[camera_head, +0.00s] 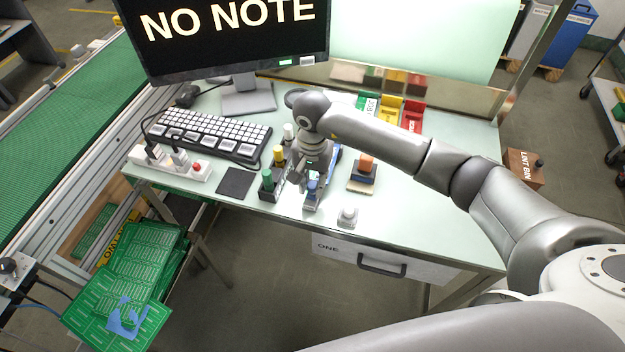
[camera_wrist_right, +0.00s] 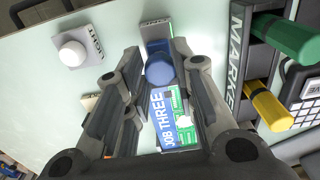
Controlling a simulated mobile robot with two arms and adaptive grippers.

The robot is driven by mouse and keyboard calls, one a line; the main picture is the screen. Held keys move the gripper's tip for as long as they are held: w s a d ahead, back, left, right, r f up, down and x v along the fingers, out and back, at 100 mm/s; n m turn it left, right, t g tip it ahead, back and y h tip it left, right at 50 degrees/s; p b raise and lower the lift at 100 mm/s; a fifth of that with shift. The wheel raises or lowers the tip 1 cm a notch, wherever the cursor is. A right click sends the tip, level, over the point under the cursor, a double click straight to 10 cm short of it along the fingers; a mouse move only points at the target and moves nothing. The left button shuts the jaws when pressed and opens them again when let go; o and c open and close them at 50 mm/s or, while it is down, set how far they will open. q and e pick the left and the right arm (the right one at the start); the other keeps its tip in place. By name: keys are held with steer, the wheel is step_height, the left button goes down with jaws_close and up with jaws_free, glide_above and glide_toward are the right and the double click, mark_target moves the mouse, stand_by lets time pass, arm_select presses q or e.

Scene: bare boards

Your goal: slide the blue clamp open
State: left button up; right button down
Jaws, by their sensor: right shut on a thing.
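The blue clamp (camera_head: 312,190) stands near the front edge of the table, with a blue round knob on a grey base. My right gripper (camera_head: 313,178) reaches down over it from the right and hides part of it. In the right wrist view the clamp's blue knob (camera_wrist_right: 160,70) sits between the two fingers of my right gripper (camera_wrist_right: 162,78), which is shut on it. A blue card marked JOB THREE (camera_wrist_right: 163,120) and a green circuit board (camera_wrist_right: 184,121) lie beneath the fingers. My left gripper is not in view.
A marker rack (camera_head: 268,192) stands close on the left, with a keyboard (camera_head: 210,133) behind it. An orange-topped block (camera_head: 365,164) and a white button box (camera_head: 348,217) stand on the right. A monitor (camera_head: 245,40) is at the back. The table's right part is clear.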

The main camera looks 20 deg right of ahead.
steer(key=shift+s+a+b, duration=0.2)
steer(key=shift+s+a, duration=0.3)
steer(key=shift+s, duration=0.15)
steer(key=shift+s+a+b, duration=0.15)
steer(key=shift+s+a, duration=0.3)
steer(key=shift+s, duration=0.2)
steer(key=shift+f, duration=0.1)
steer(key=c, duration=1.2)
jaws_free()
steer(key=shift+s, duration=0.1)
steer(key=shift+r, duration=0.25)
step_height(320, 180, up, 12)
steer(key=shift+f, duration=0.15)
